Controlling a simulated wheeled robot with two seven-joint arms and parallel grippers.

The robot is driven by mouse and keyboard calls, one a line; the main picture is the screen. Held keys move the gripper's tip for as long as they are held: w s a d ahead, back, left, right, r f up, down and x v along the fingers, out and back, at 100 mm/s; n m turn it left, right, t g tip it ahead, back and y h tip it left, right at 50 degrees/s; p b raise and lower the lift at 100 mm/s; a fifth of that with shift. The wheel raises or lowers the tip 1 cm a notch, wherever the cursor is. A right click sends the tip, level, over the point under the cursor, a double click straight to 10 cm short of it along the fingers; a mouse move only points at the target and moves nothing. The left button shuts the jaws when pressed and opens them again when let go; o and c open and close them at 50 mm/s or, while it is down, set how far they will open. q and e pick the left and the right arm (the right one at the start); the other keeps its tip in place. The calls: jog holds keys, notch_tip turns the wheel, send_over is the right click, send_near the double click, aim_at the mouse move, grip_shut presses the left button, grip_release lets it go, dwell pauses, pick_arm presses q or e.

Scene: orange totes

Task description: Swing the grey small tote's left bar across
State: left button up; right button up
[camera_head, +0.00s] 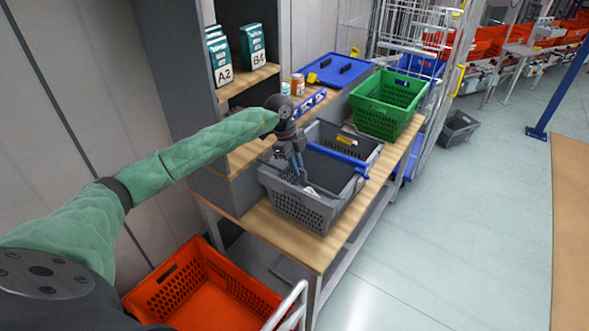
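The grey small tote (304,209) stands on the wooden table, with its perforated front facing me. One blue bar (338,154) lies over the tote's opening, towards its right side. My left gripper (301,180) points down at the tote's left part, with its fingers near the rim. Something narrow and bluish shows at the fingers, too small to tell whether it is a bar or part of the gripper. I cannot tell whether the fingers are shut. My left wrist and fingers hide part of the tote's left side. My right gripper is not in view.
A green crate (376,121) stands behind the tote on the table (316,244). A blue lid (336,69) lies farther back. A shelf with bags (252,46) rises at the left. An orange tote (215,290) sits low in front.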

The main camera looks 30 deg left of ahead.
pick_arm(q)
jog(key=shift+w, duration=0.1)
jog(key=shift+w+d, duration=0.1)
jog(key=shift+w, duration=0.7)
jog(key=w, duration=0.1)
jog(key=w+b, duration=0.1)
jog(key=w+f, duration=0.1)
jog(key=shift+w+d, duration=0.2)
jog(key=shift+d, duration=0.05)
dwell(0.6)
